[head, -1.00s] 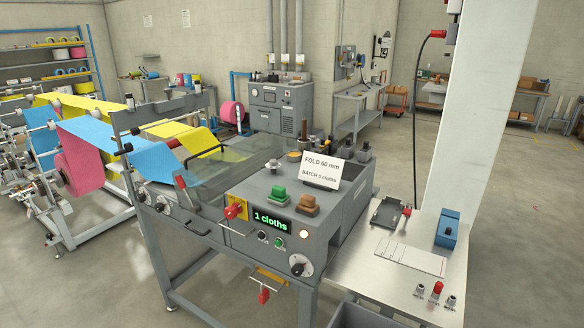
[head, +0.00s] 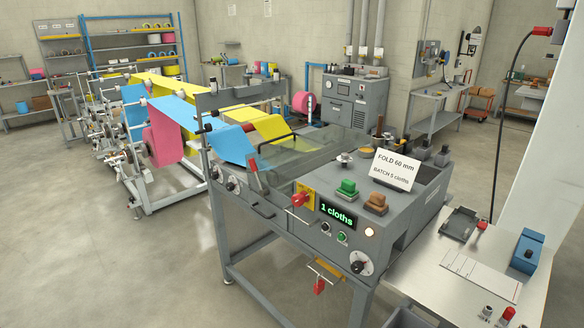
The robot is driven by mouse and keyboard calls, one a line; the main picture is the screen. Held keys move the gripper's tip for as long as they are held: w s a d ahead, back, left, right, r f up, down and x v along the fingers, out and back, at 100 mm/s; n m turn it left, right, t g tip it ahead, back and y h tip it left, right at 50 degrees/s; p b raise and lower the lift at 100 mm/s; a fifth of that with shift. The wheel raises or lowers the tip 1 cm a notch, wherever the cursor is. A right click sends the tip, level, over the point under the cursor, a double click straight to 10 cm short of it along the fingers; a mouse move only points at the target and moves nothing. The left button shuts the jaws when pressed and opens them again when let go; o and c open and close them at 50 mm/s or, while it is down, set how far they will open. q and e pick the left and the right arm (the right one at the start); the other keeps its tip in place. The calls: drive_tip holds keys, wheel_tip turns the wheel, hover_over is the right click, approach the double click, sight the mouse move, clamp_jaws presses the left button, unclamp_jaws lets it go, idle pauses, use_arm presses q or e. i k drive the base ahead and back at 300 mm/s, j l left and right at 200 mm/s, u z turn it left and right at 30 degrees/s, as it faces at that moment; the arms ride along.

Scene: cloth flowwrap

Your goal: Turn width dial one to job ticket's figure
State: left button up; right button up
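The job ticket (head: 395,170) is a white card standing on top of the grey machine (head: 300,190). It reads FOLD 60 mm and BATCH 5 cloths. Small round dials (head: 231,186) sit on the machine's left front face; their scales are too small to read. A larger black knob on a white dial plate (head: 361,264) is at the lower right of the front panel. I cannot tell which is width dial one. A green display (head: 337,215) reads 1 cloths. Neither of my grippers is in view.
A red switch on a yellow plate (head: 303,199) and green (head: 347,188) and brown (head: 375,203) buttons are on the machine. Blue, pink and yellow cloth webs (head: 165,140) run in from the left. A steel side table (head: 430,275) stands at right. The floor at front left is clear.

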sight(214, 176)
drive_tip(key=i+j, duration=0.85)
drive_tip(key=j, duration=0.2)
drive_tip(key=i+j+u, duration=0.1)
drive_tip(key=i+j, duration=0.7)
drive_tip(key=j, duration=0.3)
drive_tip(key=i+j, duration=0.85)
drive_tip(key=j, duration=0.15)
drive_tip(key=u, duration=0.05)
